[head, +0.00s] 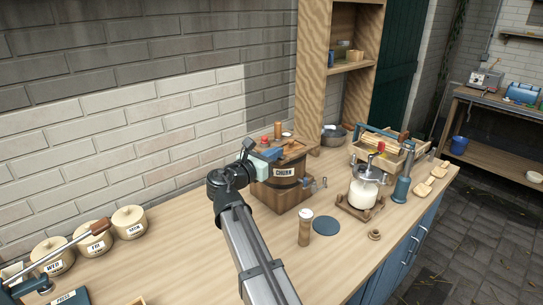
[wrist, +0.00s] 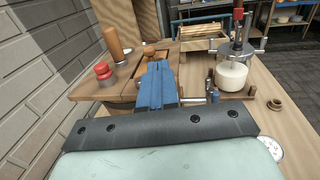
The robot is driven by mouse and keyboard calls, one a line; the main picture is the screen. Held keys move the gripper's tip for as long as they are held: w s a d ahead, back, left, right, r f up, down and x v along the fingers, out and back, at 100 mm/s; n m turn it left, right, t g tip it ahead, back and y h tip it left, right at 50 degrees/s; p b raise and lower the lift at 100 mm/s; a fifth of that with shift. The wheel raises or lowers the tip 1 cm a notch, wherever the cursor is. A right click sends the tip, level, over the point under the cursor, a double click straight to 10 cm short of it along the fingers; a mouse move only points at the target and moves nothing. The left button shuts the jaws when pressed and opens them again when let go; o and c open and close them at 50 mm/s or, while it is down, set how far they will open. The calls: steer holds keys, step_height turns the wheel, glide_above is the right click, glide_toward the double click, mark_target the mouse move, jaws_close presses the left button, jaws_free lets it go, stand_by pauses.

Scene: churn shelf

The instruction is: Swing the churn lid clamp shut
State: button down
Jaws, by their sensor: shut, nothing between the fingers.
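The churn (head: 283,188) is a dark wooden tub with a "CHURN" label, standing on the bench in the middle of the head view. Its wooden lid top (wrist: 104,88) shows in the wrist view, with a red knob (wrist: 103,73) and an upright wooden peg (wrist: 113,42). My gripper (head: 275,154) has blue fingers, shut and empty, over the churn's top. They also show in the wrist view (wrist: 158,68). A small blue-ended metal part (head: 305,182) sits at the churn's right side, perhaps the clamp. I cannot tell its exact position; my fingers partly block the wrist view.
A white jar with a pump (head: 365,187) stands on a wooden stand right of the churn. A wooden crate (head: 388,154) is behind. Lidded pots line the left wall.

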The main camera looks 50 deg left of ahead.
mark_target(291, 158)
steer(key=shift+w+d+n+y, duration=0.15)
steer(key=shift+n+y, duration=0.2)
steer(key=shift+y, duration=0.2)
steer(key=shift+w+d+n+y, duration=0.15)
steer(key=shift+n+y, duration=0.2)
steer(key=shift+y, duration=0.2)
steer(key=shift+w+d+n+g+y, duration=0.1)
steer(key=shift+w+n+g+y, duration=1)
steer(key=shift+w+y, duration=0.45)
steer(key=shift+w+n+g+y, duration=0.9)
steer(key=shift+w+n+y, duration=0.45)
steer(key=shift+y, duration=0.3)
steer(key=shift+d, duration=0.15)
steer(key=s+d, duration=0.6)
steer(key=d, duration=0.6)
steer(key=shift+s, duration=0.2)
steer(key=shift+d, duration=0.1)
